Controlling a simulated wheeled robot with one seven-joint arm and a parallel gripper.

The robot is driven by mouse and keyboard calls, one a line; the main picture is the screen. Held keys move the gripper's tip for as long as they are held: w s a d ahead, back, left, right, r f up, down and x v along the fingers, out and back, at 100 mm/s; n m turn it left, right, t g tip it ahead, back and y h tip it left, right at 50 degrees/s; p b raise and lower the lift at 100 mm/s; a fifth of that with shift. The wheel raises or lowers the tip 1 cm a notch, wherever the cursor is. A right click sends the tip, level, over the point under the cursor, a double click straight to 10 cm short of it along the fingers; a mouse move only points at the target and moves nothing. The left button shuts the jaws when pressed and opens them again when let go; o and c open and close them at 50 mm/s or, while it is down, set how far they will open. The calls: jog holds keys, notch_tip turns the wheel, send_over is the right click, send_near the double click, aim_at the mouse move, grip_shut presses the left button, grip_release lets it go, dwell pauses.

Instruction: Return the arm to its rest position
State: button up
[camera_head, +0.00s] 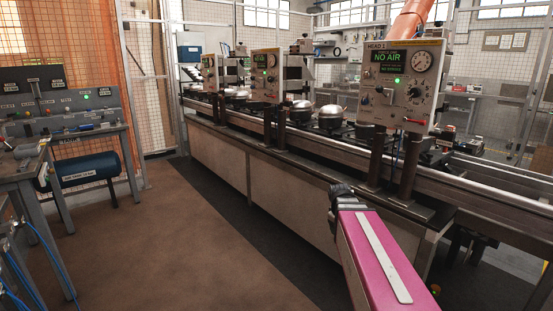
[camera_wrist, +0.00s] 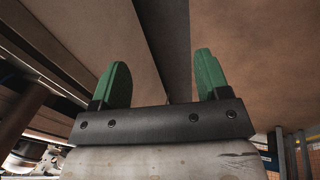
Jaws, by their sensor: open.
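My gripper (camera_wrist: 160,82) shows in the wrist view with its two green fingers apart and nothing between them. Behind the fingers, the wrist view shows brown floor and a dark floor strip. In the head view my magenta arm reaches up from the bottom right, in front of the conveyor line (camera_head: 300,190). The dark end of the arm is in front of the line's side panels. The fingers cannot be made out in the head view.
Several gauge panels, one reading "NO AIR" (camera_head: 389,57), stand over the line. Silver compressors (camera_head: 331,112) sit on it. A workbench (camera_head: 75,137) with a blue tank (camera_head: 88,170) below stands at left. Brown floor (camera_head: 150,240) between is clear.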

jog(key=s+a+f+m+g+y, duration=0.1)
jog(key=s+a+f+m, duration=0.2)
jog(key=s+f, duration=0.3)
jog(key=s+a+f+m+g+y, duration=0.1)
jog(key=s+a+f+m, duration=0.2)
jog(key=s+f+m, duration=0.1)
notch_tip(320, 180, down, 2)
jog(key=shift+s+a+f+g, duration=0.15)
jog(key=shift+s+a+g, duration=0.2)
jog(key=shift+s, duration=0.5)
